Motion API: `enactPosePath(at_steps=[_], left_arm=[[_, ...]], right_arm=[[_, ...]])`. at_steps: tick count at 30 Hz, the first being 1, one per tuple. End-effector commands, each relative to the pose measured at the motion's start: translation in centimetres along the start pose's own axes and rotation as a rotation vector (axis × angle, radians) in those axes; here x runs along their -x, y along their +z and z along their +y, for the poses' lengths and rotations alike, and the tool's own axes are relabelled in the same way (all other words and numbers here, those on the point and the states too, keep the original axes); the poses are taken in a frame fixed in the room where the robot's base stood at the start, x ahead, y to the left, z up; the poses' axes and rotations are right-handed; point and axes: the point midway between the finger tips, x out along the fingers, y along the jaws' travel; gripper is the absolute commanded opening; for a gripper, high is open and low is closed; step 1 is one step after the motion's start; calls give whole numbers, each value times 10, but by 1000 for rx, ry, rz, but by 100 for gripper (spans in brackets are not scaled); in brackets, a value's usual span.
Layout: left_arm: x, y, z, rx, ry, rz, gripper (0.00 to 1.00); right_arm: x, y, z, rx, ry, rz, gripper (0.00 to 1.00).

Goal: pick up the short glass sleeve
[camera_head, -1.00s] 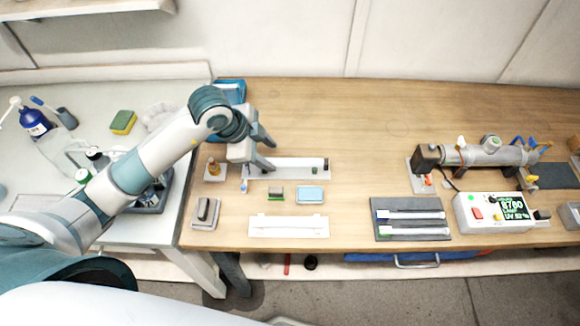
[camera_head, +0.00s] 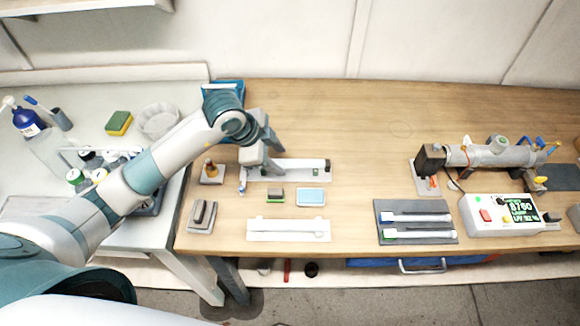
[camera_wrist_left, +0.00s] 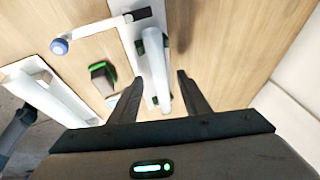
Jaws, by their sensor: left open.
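A pale tube, which I take for the short glass sleeve (camera_wrist_left: 157,70), lies in a white holder (camera_head: 300,175) on the left part of the wooden bench. It has green and dark parts towards its far end in the left wrist view. My left gripper (camera_head: 281,161) is open over the left part of this holder. In the left wrist view, its fingers (camera_wrist_left: 160,78) stand apart on either side of the tube's line, and I see no grip on it. The gripper hides part of the holder in the head view. My right gripper is not in view.
A second white holder (camera_head: 288,237) lies nearer the front edge. A dark tray (camera_head: 415,218) with two tubes and the reactor (camera_head: 490,156) stand further right. The back middle is clear.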

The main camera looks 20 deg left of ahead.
Motion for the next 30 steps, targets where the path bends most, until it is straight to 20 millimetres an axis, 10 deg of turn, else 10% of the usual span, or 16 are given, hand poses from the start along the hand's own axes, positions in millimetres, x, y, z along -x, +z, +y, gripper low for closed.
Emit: enactPosePath(at_steps=[21, 27, 30], left_arm=[[-17, 0, 0, -1, 1, -1, 43], [-17, 0, 0, -1, 1, -1, 0], [-17, 0, 0, -1, 0, 0, 0]], right_arm=[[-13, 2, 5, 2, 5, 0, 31], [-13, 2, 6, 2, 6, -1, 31], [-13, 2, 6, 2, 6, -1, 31]])
